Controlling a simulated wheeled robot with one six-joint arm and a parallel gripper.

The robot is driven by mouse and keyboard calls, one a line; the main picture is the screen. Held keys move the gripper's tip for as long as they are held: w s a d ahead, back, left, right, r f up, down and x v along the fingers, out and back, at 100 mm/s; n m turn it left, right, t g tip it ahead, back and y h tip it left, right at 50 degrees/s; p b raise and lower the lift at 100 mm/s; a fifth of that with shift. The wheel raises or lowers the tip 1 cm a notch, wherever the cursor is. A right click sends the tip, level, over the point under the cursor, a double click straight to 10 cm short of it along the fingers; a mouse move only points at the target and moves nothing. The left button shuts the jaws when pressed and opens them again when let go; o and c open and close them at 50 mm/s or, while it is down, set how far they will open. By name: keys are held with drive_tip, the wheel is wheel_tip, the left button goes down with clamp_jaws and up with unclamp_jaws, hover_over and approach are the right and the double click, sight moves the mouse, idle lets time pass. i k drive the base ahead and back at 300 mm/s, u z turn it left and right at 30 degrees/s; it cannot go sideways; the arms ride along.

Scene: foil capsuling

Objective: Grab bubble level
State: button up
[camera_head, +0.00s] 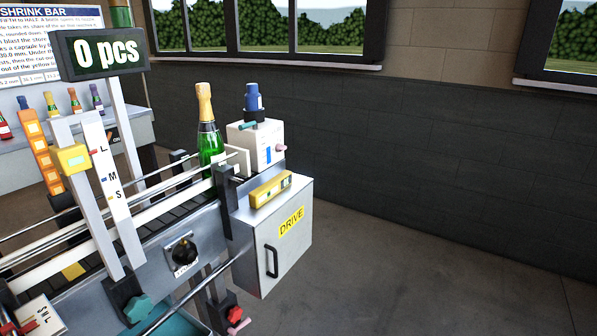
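A yellow bubble level (271,189) lies on top of the grey cabinet marked DRIVE (284,240), near its left edge. It has a pale greenish patch near its middle. It sits just in front of a white box unit (254,146). Nothing touches it from above. My gripper is not in view.
A green bottle with gold foil (207,130) stands on the conveyor (158,213) behind the level. Guide rails, a post with an L M S scale (110,165) and a counter sign (100,52) stand to the left. Open floor (420,260) lies to the right.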

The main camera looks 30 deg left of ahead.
sight(259, 196)
drive_tip(key=i, duration=3)
drive_tip(key=u, duration=3.5)
drive_tip(key=i, duration=0.5)
drive_tip(key=u, duration=0.05)
